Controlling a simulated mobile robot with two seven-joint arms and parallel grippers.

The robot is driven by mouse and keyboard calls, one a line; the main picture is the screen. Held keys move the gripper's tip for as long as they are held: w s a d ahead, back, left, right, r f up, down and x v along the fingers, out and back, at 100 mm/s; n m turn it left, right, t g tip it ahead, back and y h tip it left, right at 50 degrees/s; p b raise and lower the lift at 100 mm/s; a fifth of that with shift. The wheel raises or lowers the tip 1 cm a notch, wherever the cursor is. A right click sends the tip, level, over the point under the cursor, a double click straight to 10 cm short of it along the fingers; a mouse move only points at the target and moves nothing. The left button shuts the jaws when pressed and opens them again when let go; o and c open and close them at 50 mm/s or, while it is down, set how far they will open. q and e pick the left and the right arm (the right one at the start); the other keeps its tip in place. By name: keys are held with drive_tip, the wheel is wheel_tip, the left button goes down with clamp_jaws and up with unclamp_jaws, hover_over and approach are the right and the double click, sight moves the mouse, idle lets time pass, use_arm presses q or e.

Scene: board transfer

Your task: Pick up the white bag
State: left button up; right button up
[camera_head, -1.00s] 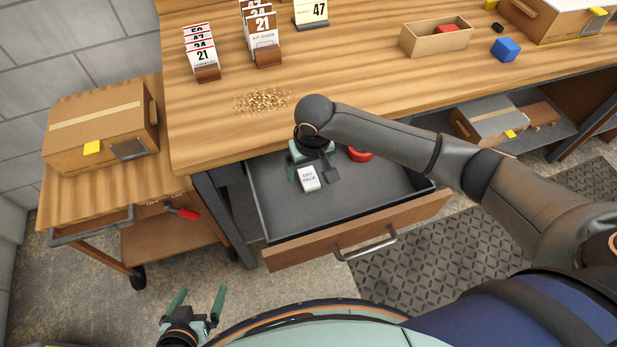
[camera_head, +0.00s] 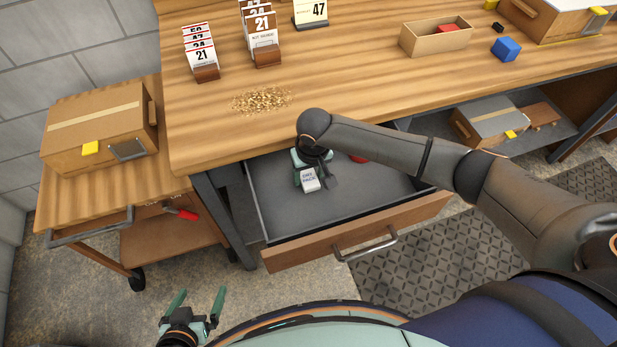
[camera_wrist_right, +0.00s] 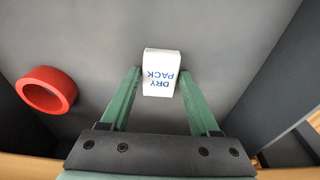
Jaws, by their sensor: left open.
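The white bag (camera_head: 309,181), marked "DRY PACK", stands in the open drawer (camera_head: 375,208) under the workbench. In the right wrist view the bag (camera_wrist_right: 161,75) sits between the two green fingertips of my right gripper (camera_wrist_right: 161,88). Narrow gaps seem to show on both sides, so the fingers look open around it. In the head view my right gripper (camera_head: 313,173) is down in the drawer at the bag, partly hidden by its own arm. My left gripper (camera_head: 199,298) is open and empty, low at the front left, away from the drawer.
A red ring (camera_wrist_right: 47,90) lies in the drawer beside the bag, mostly covered by my right arm in the head view. Drawer walls surround the right gripper. The bench holds card stands, golden bits (camera_head: 262,101) and an open box (camera_head: 435,37). A cart (camera_head: 75,205) stands left.

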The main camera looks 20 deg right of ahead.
drive_tip(key=c, duration=0.9)
